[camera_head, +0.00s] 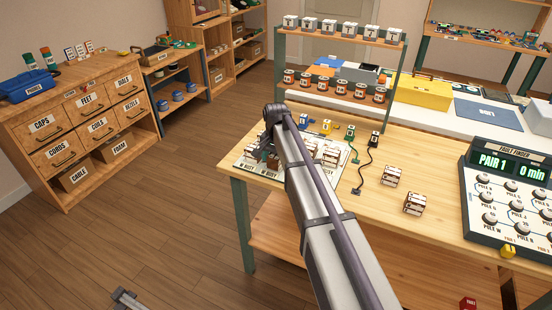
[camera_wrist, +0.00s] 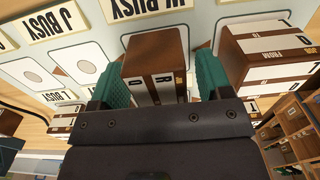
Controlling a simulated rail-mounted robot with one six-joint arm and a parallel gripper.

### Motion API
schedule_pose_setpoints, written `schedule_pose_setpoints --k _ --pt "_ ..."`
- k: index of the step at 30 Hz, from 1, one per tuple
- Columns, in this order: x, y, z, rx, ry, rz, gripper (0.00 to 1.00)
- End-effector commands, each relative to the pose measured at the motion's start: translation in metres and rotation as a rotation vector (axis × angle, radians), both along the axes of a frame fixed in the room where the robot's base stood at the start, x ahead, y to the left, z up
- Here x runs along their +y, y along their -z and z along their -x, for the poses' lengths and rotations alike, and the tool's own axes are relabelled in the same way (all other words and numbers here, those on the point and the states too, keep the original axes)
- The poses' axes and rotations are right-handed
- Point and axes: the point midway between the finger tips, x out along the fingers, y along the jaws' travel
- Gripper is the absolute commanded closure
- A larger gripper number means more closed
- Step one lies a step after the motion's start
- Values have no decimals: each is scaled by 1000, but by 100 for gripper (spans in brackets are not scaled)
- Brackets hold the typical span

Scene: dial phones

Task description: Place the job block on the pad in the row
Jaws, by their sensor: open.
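In the wrist view, my gripper (camera_wrist: 157,82) has its two green fingertips apart, on either side of a brown block (camera_wrist: 155,52) with white label bands. A gap shows on the right; contact on the left is unclear. The block stands on a pale board with white pads and round marks. A "W BUSY" label (camera_wrist: 145,8) is above the block. The board (camera_head: 247,166) shows at the bench's left end in the head view, where my arm partly hides it and several blocks.
Another block (camera_wrist: 262,55) stands close right of my gripper, and one (camera_wrist: 66,118) lies left. Two blocks (camera_head: 391,175) (camera_head: 414,203) sit on the open bench. A corded plug (camera_head: 374,137), a shelf rack (camera_head: 340,62) and the fault finder panel (camera_head: 508,190) are nearby.

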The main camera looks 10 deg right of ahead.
Motion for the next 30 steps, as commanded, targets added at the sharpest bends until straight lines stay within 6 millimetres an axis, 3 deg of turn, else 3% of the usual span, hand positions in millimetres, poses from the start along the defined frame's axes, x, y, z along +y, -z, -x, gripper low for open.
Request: schedule_pose_setpoints --k 13,17,22,23,25,30 --pt "0 -108 0 0 0 0 28" --pt "0 -123 0 0 0 0 28" --pt "0 -121 7 0 -10 0 28" --pt "0 -120 17 0 -26 0 28" --pt "1 -120 63 1 -108 1 28" --pt "2 -120 221 1 -451 1 28"
